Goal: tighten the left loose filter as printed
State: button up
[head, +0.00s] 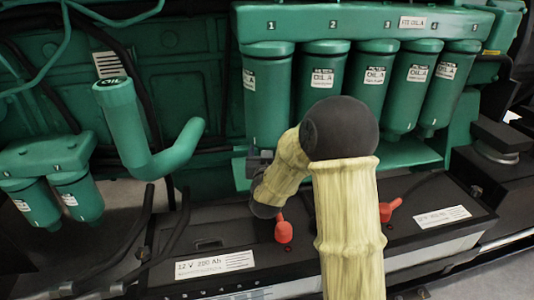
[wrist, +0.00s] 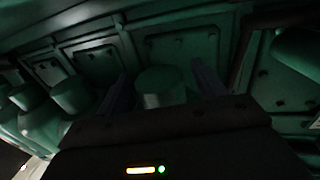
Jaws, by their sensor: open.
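Several green oil filters hang in a row under a numbered green header (head: 365,24) in the head view. The leftmost one (head: 266,105), under number 1, has a white label near its top. In the wrist view, my gripper (wrist: 163,86) is open, with one dark jaw on each side of a green cylinder (wrist: 162,82) with a pale label, apparently that leftmost filter. Whether the jaws touch it cannot be told in the dim picture. In the head view my arm hides most of the gripper. Two smaller filters (head: 78,196) hang from a separate head at the left.
A green filler pipe with an oil cap (head: 115,92) stands left of the row. A battery (head: 215,263) with red terminal covers (head: 284,230) lies below. Neighbouring filters (wrist: 72,97) crowd the left of the wrist view. Black cables run at the left.

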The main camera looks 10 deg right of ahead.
jog(key=shift+r+m+g+h, duration=0.2)
jog(key=shift+m+g+h, duration=0.3)
jog(key=shift+m+h, duration=0.65)
jog(key=shift+n+h, duration=0.25)
jog(key=shift+c, duration=0.4)
grip_shut()
jog(key=shift+d+f+n+t+y+b, duration=0.1)
jog(key=shift+n+t+y+b, duration=0.4)
jog(key=shift+n+y+b, duration=0.9)
jog(key=shift+n+y, duration=0.8)
jog(key=shift+y, duration=1.2)
jog(key=shift+n+y, duration=0.3)
jog(key=shift+y, duration=0.2)
